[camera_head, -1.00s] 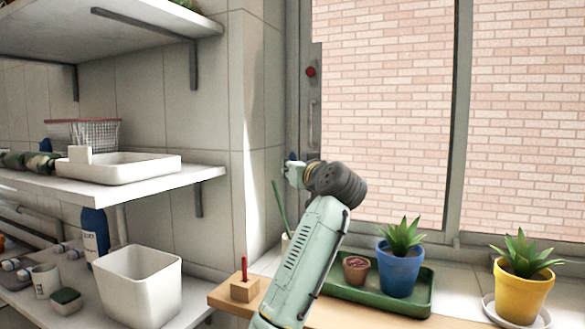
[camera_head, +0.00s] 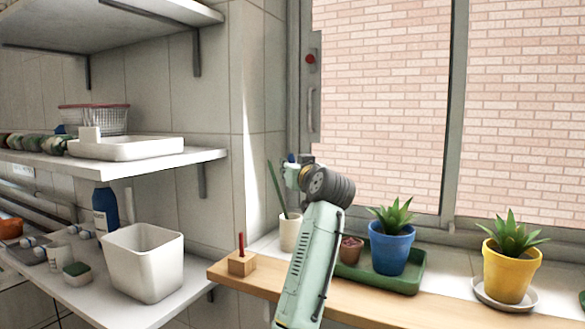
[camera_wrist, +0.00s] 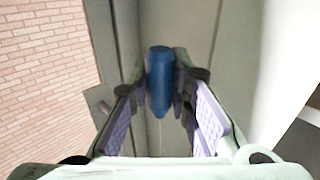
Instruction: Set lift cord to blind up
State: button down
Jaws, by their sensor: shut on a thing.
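A blue tapered pull (camera_wrist: 160,80), which looks like the lift cord's end, sits between the two fingertips of my gripper (camera_wrist: 162,92) in the wrist view. My gripper is shut on it. In the head view my gripper (camera_head: 292,174) is by the window's left frame, and a bit of blue (camera_head: 291,158) shows at its tip. A faint thin line runs from the pull's narrow end in the wrist view. The blind itself is not in view, and the rest of the cord cannot be made out.
A wooden ledge (camera_head: 340,300) below my arm bears a wooden block with a red peg (camera_head: 241,262), a cream cup (camera_head: 289,232), a green tray (camera_head: 418,276) with a blue pot (camera_head: 390,252), and a yellow pot (camera_head: 510,277). White shelves (camera_head: 205,155) stand at left.

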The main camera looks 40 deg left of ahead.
jog(key=c, duration=1.8)
grip_release()
jog(key=shift+f, duration=0.45)
jog(key=o, duration=0.3)
jog(key=shift+r, duration=0.2)
jog(key=shift+o, duration=0.2)
jog(key=v, duration=1.2)
jog(key=shift+d, duration=0.1)
